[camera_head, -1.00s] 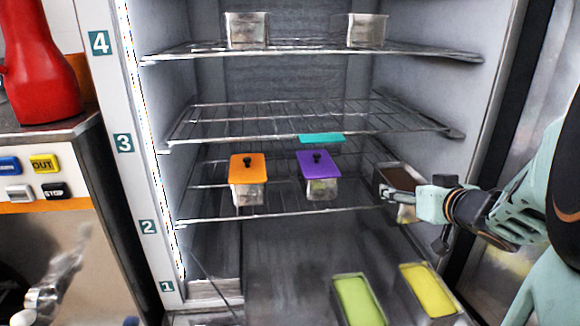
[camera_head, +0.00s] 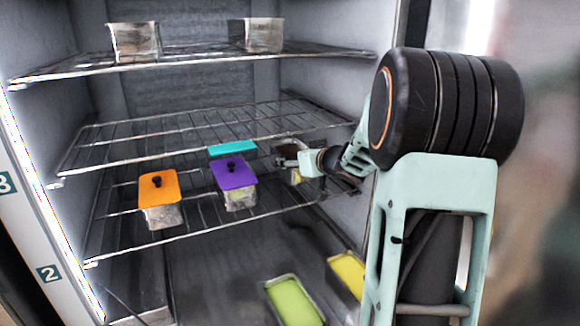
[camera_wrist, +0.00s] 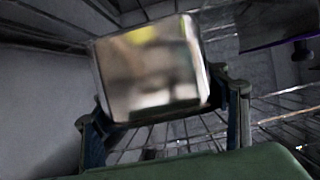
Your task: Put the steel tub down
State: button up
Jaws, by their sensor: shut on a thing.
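The steel tub (camera_wrist: 150,72) fills the middle of the wrist view, its shiny wall facing me and slightly tilted in the picture. My gripper (camera_wrist: 165,115) has a finger at each side of it and is shut on it. In the head view my gripper (camera_head: 306,162) reaches into the freezer at the right end of the shelf marked 2 (camera_head: 190,236). The tub (camera_head: 288,153) shows only partly there, behind my gripper. I cannot tell whether its base touches the wires.
A purple-lidded tub (camera_head: 236,185) stands just left of my gripper, with a teal lid (camera_head: 232,147) behind it and an orange-lidded tub (camera_head: 160,200) further left. The wire shelf above (camera_head: 200,130) is empty. Green (camera_head: 294,302) and yellow (camera_head: 346,272) tubs are below.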

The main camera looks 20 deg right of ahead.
jog(key=shift+w+r, duration=0.15)
jog(key=shift+w, duration=0.45)
jog(key=f, duration=0.3)
jog(key=shift+w+b, duration=0.4)
jog(key=shift+f, duration=0.2)
jog(key=shift+f, duration=0.1)
jog(key=shift+f, duration=0.15)
jog(key=o, duration=2)
jog(key=shift+s, duration=0.1)
jog(key=shift+o, duration=0.2)
jog(key=shift+s+r, duration=0.2)
jog(key=v, duration=1.1)
jog(key=shift+s+r+p, duration=0.1)
jog(key=shift+s+p, duration=0.2)
